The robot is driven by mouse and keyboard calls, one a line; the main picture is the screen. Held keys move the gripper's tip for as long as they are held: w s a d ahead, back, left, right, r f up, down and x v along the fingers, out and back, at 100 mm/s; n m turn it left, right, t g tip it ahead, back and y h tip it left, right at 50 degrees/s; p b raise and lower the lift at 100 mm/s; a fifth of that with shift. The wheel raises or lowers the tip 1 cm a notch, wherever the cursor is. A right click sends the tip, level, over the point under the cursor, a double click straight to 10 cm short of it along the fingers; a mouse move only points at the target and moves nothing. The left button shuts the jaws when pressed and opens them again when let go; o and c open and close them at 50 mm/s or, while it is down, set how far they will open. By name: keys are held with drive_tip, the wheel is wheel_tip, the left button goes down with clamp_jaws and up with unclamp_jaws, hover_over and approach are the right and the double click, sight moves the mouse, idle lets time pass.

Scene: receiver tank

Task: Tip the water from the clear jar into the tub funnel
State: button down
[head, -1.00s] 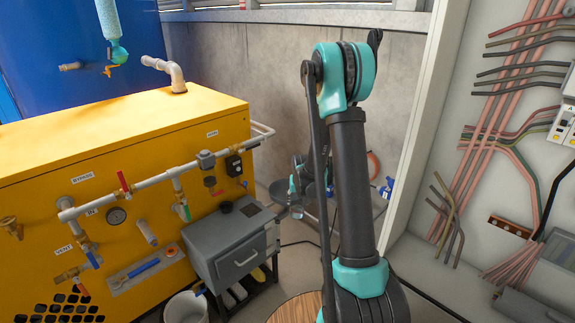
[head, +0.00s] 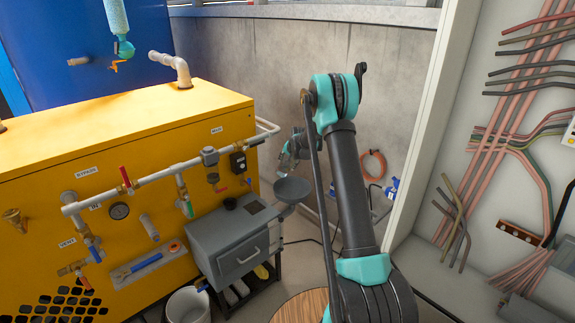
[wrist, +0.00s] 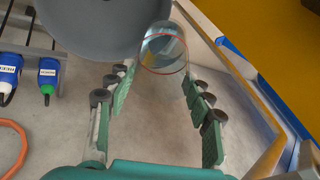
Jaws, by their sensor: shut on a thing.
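My gripper (wrist: 160,76) is shut on the clear jar (wrist: 163,52), held between the fingertips in the wrist view. A thin red line runs around the jar. I cannot tell the water level or the exact tilt. The wide grey funnel (wrist: 100,22) lies just beyond and left of the jar in the wrist view, and the jar overlaps its edge there. In the head view the funnel (head: 291,189) stands right of the grey box, and my gripper (head: 287,160) is just above it. The jar is too small to make out clearly there.
The yellow cabinet (head: 110,130) with pipes and valves stands at left, the grey box (head: 235,240) in front of it. A white bucket (head: 187,304) is on the floor. A wall panel with cables is at right.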

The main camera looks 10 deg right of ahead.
drive_tip(key=shift+s+d+r+t+y, duration=0.1)
drive_tip(key=shift+d+r+t+y, duration=0.1)
drive_tip(key=shift+t+y, duration=0.45)
drive_tip(key=shift+a, duration=0.15)
drive_tip(key=shift+d+r+m+y, duration=0.1)
drive_tip(key=shift+d+m+y, duration=0.2)
drive_tip(key=shift+y, duration=0.15)
drive_tip(key=shift+s+r+t+y, duration=0.1)
drive_tip(key=shift+r+t+y, duration=0.1)
drive_tip(key=shift+t+y, duration=0.35)
drive_tip(key=shift+d+m+t+y, duration=0.15)
drive_tip(key=shift+m+t+y, duration=0.15)
drive_tip(key=shift+t+y, duration=0.1)
drive_tip(key=shift+s+r+t+y, duration=0.15)
drive_tip(key=shift+t+y, duration=0.25)
drive_tip(key=shift+y, duration=0.05)
